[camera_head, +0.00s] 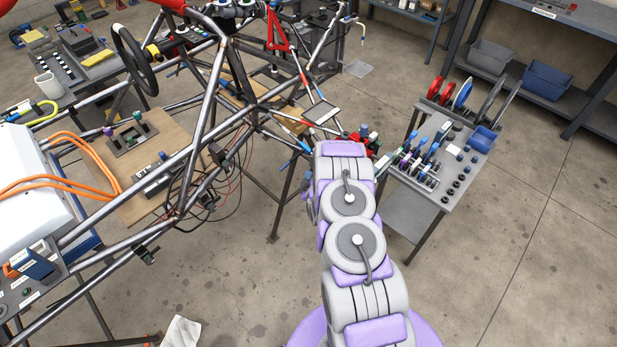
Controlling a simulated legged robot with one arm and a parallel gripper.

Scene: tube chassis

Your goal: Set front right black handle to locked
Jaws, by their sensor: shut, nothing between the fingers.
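My grey and purple arm rises from the bottom centre to the middle of the view. Its far end is hidden behind its own links, and I cannot make out my gripper. The tube chassis (203,110) of bare metal tubes fills the left half, to the left of my arm. I cannot tell which part is the front right black handle or whether it is locked. A small black fitting (147,255) sits on a low tube at the lower left. Dark parts with red and black cables (217,155) hang at the chassis middle.
A grey tool cart (420,212) with small parts stands right of my arm. A wooden board (113,204) with fittings lies inside the chassis. A white box (28,190) with orange cables stands at left. Shelving with a blue bin (547,81) is at upper right. The right floor is clear.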

